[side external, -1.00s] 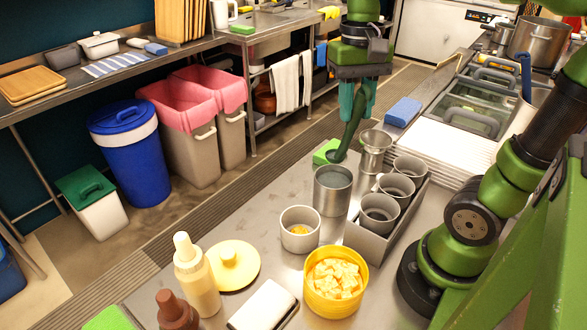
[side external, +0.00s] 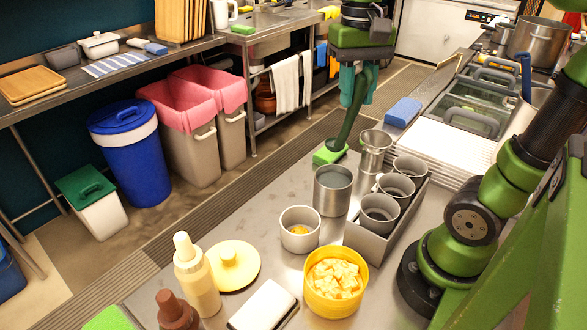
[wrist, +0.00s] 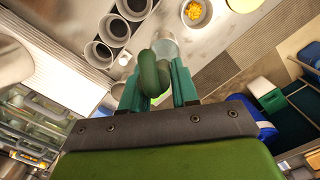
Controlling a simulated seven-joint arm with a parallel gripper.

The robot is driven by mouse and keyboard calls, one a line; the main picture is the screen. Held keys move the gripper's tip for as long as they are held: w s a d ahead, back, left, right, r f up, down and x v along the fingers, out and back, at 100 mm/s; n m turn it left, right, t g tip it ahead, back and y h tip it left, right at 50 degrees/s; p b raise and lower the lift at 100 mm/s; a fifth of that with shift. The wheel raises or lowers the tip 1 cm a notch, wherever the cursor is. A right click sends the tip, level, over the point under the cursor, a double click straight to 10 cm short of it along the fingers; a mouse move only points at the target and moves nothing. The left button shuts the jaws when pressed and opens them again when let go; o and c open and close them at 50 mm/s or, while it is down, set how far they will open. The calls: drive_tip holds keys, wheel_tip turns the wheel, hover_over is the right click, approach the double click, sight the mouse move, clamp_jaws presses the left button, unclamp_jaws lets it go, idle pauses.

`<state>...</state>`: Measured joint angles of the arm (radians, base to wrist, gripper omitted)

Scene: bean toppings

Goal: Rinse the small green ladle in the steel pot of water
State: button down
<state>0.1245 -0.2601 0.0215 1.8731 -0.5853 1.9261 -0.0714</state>
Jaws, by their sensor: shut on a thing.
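The dark green ladle (side external: 350,122) hangs from my gripper (side external: 359,88) in the side view, its handle between the teal fingers. My gripper (wrist: 156,88) is shut on it, and the ladle (wrist: 149,74) also shows between the fingers in the wrist view. Its lower end is behind the steel pot (side external: 332,196), close to a bright green block (side external: 328,155); I cannot tell whether they touch. The pot stands upright on the counter with a grey liquid surface inside. In the wrist view the pot (wrist: 167,46) is partly hidden by the ladle.
A tray (side external: 372,238) of grey cups and a flared steel vessel (side external: 375,150) stand right of the pot. A white bowl (side external: 300,229) with yellow bits and a yellow tub (side external: 335,281) stand in front. A blue sponge (side external: 403,112) lies behind.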

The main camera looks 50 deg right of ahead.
drive_tip(key=shift+w+a+f+m, duration=2.65)
drive_tip(key=shift+w+m, duration=1.6)
drive_tip(key=shift+m, duration=3.15)
drive_tip(key=s+d+r+t+y, duration=0.1)
drive_tip(key=s+d+t+y, duration=0.3)
drive_tip(key=d, duration=0.5)
drive_tip(key=s+d+f+t+y, duration=0.1)
drive_tip(key=s+d+f+y, duration=0.1)
drive_tip(key=d+f+y, duration=0.2)
drive_tip(key=s+d+f+t+y, duration=0.2)
drive_tip(key=s+d+f+y, duration=0.1)
drive_tip(key=d+y, duration=0.5)
drive_tip(key=shift+d+f, duration=0.9)
drive_tip(key=shift+d, duration=0.1)
drive_tip(key=shift+w+y, duration=0.1)
drive_tip(key=shift+y, duration=0.2)
